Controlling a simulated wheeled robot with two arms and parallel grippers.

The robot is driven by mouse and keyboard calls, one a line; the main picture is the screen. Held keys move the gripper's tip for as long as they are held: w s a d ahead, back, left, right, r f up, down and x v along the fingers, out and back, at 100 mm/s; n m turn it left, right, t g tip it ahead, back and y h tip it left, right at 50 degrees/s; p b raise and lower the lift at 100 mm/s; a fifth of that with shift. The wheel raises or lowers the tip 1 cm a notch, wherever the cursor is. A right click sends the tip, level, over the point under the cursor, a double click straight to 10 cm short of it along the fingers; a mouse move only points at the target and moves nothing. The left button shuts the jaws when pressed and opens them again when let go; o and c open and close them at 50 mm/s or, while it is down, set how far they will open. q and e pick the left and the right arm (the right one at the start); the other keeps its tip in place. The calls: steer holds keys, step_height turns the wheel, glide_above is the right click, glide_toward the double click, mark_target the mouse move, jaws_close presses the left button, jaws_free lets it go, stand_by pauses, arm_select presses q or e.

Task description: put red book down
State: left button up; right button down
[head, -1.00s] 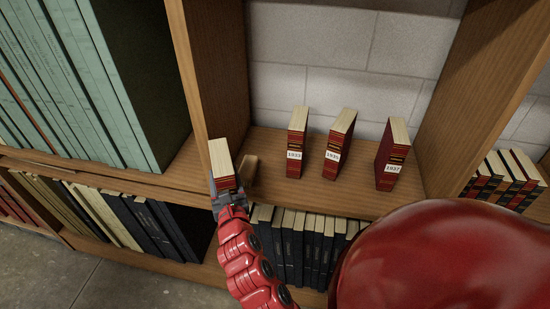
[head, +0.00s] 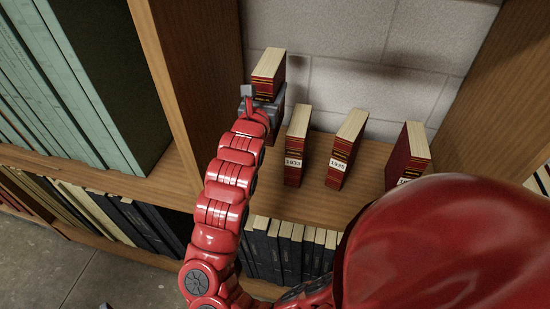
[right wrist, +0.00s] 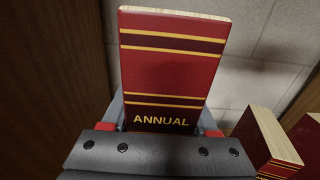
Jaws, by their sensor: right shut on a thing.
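A red book (head: 268,68) with gold bands and pale page edges is upright in my right gripper (head: 262,100). It is inside the middle bay, near the left divider and left of the book labelled 1933. In the right wrist view, the book's red face (right wrist: 170,75) reads "ANNUAL" and stands between the fingers (right wrist: 160,125), which are closed on its sides. Its lower end is hidden by the gripper, so I cannot tell whether it touches the shelf. My left gripper is not in view.
Three red books stand upright and apart on the shelf board (head: 310,203): 1933 (head: 297,145), 1935 (head: 346,148) and one at right (head: 407,155). The wooden divider (head: 185,90) is close on the left. Dark books (head: 285,250) fill the shelf below.

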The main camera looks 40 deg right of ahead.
steer(key=f, duration=0.3)
steer(key=f+b, duration=0.1)
steer(key=f, duration=0.6)
steer(key=shift+w+d+f+b, duration=0.2)
steer(key=shift+d+f+b, duration=0.2)
step_height(320, 180, down, 4)
steer(key=shift+f, duration=0.2)
steer(key=shift+a+f+b, duration=0.1)
steer(key=shift+b, duration=0.25)
steer(key=shift+f, duration=0.15)
steer(key=shift+c, duration=2.2)
jaws_free()
